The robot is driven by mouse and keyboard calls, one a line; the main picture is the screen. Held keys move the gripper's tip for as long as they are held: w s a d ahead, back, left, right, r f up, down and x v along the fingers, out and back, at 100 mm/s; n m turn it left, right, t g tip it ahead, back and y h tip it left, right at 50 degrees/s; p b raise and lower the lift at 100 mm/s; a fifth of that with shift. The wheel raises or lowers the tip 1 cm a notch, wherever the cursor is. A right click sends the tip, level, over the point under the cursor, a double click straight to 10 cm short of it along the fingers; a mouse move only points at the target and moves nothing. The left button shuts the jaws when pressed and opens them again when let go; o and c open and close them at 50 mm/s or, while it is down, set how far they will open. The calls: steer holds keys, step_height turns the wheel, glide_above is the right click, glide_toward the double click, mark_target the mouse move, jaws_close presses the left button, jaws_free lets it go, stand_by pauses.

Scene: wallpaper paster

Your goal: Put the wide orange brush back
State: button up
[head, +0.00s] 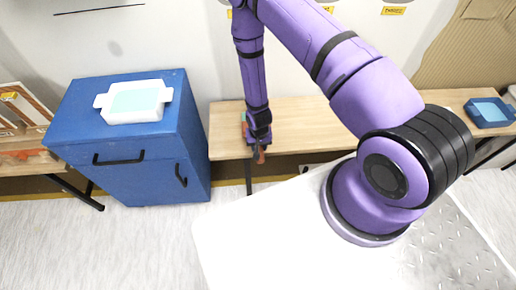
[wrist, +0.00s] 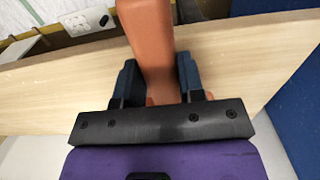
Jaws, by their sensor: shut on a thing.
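My gripper (head: 258,130) hangs at the front edge of the wooden table in the head view. It is shut on the wide orange brush (wrist: 152,45), whose smooth orange body passes between the dark fingers in the wrist view. A small orange-brown end of the brush (head: 260,156) shows below the gripper in the head view. The rest of the brush, its bristles included, is hidden or out of frame.
A blue cabinet (head: 150,170) stands left of the gripper, bearing a white tray (head: 134,114) with pale teal inside. The wooden table (head: 300,125) runs right, with a blue tray (head: 488,112) at its far end. A wooden rack (head: 22,115) with several items stands far left.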

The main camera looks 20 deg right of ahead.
steer(key=f, duration=0.3)
steer(key=shift+w+f, duration=0.1)
steer(key=shift+w, duration=0.25)
steer(key=o, duration=1)
